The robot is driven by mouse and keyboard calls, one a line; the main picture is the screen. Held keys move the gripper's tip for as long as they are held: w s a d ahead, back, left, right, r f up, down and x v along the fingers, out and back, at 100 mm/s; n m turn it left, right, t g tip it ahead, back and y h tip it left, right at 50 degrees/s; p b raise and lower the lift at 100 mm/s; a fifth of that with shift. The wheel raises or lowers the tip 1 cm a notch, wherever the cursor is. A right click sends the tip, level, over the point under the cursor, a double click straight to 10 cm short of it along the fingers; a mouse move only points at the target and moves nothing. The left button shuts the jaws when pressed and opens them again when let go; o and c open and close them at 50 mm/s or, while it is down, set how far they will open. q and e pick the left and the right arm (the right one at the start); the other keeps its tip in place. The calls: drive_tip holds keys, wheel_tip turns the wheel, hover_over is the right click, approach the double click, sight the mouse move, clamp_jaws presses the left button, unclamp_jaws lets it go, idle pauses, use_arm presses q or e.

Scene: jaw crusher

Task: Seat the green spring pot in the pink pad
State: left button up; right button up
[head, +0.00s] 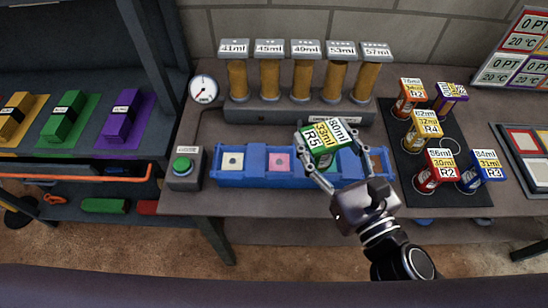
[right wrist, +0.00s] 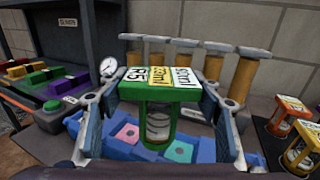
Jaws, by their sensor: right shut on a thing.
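The green spring pot (head: 325,156) has a green top with white and yellow labels, also clear in the right wrist view (right wrist: 159,92). My right gripper (head: 326,146) is shut on it, with one finger on each side. It holds the pot upright above the blue tray (head: 232,180). The pink pad (head: 279,162) sits in the tray, second from the left, and looks empty. In the head view the pot is right of the pink pad. In the right wrist view the pink pad (right wrist: 127,133) shows left of the pot's lower part. My left gripper is not in view.
A green pad (right wrist: 179,151) shows beside the pink one, and a white pad (head: 233,161) at the tray's left. Several brown cylinders (head: 302,82) stand behind. A green button box (head: 184,168) is at left. Several coloured pots stand on the dark mat (head: 410,170) at right.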

sight(307, 130)
drive_tip(key=a+r+n+y, duration=0.1)
drive_tip(key=w+a+r+n+g+y, duration=0.1)
drive_tip(key=a+r+y, duration=0.1)
drive_tip(key=shift+w+a+g, duration=0.1)
drive_tip(key=shift+a+g, duration=0.05)
drive_tip(key=shift+g, duration=0.15)
drive_tip(key=w+a+r+n+g+y+p, duration=0.1)
drive_tip(key=w+a+r+n+g+y, duration=0.15)
drive_tip(key=r+n+g, duration=0.2)
drive_tip(key=w+a+r+n+g+y+p, duration=0.1)
drive_tip(key=a+r+n+g+y+p, duration=0.1)
drive_tip(key=a+r+n+g+y, duration=0.3)
drive_tip(key=shift+w+d+f+m+t+h+b, duration=0.1)
drive_tip(key=shift+d+f+m+t+b, duration=0.25)
drive_tip(key=shift+f, duration=2.85)
drive_tip(key=shift+w+d+f+m+t+h+b, duration=0.15)
drive_tip(key=shift+d+f+m+b, duration=0.35)
drive_tip(key=shift+f, duration=2.65)
drive_tip(key=shift+s+d+f+m+t+h+b, duration=0.1)
drive_tip(key=shift+d+f+m+t+b, duration=0.25)
drive_tip(key=shift+f, duration=2.85)
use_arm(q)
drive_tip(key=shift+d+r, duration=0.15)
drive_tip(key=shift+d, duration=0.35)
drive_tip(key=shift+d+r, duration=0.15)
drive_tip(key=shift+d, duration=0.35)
use_arm(e)
drive_tip(key=shift+d, duration=0.1)
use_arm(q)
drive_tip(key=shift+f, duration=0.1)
